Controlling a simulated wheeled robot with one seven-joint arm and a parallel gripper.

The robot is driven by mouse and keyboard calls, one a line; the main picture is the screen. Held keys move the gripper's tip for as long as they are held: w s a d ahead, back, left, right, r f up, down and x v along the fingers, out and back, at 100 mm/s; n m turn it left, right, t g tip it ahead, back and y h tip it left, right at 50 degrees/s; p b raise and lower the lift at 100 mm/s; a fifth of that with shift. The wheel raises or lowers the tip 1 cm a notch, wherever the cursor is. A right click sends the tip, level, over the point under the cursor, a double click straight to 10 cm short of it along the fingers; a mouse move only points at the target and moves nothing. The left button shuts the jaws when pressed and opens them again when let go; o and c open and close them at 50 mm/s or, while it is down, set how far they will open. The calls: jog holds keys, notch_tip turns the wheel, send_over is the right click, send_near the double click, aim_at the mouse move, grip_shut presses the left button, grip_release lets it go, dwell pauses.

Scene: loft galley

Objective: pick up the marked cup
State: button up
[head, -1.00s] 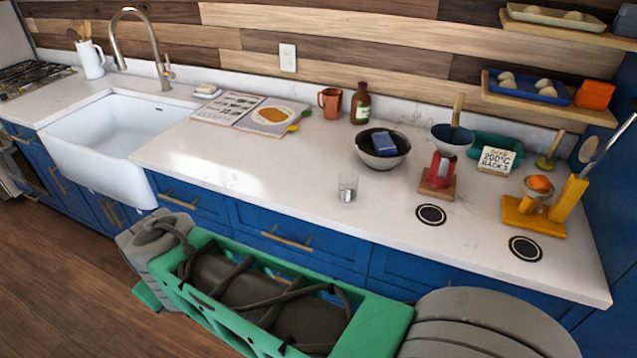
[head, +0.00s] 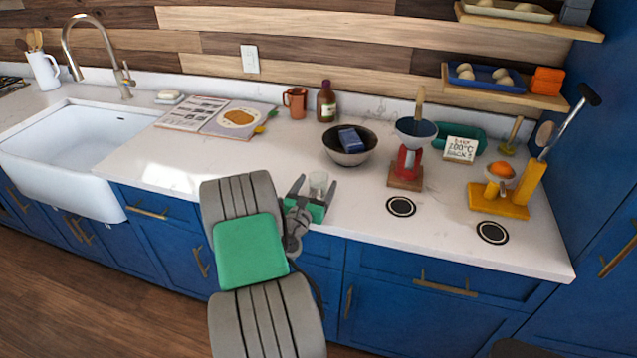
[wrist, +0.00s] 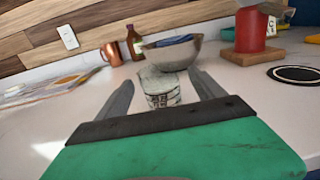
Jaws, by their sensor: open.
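The marked cup (head: 318,181) is a small clear glass standing upright near the counter's front edge. In the wrist view the cup (wrist: 161,97) shows dark printed marks on its side. My gripper (head: 314,186) is open, low over the counter at the front edge. Its two dark fingers point toward the back wall, and in the wrist view my gripper (wrist: 161,82) has one finger to each side of the cup. Gaps show between cup and fingers. The green gripper body hides part of the cup's base in the head view.
A dark bowl (head: 361,157) with a blue packet (head: 350,140) stands behind and right of the cup. A red-based stand with a funnel (head: 405,165) is farther right. A copper mug (head: 295,105) and a brown bottle (head: 326,103) stand behind. The counter left of the cup is clear.

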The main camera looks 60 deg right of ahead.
jog(key=shift+w+d, duration=0.1)
jog(key=shift+d, duration=0.9)
jog(key=c, duration=1.5)
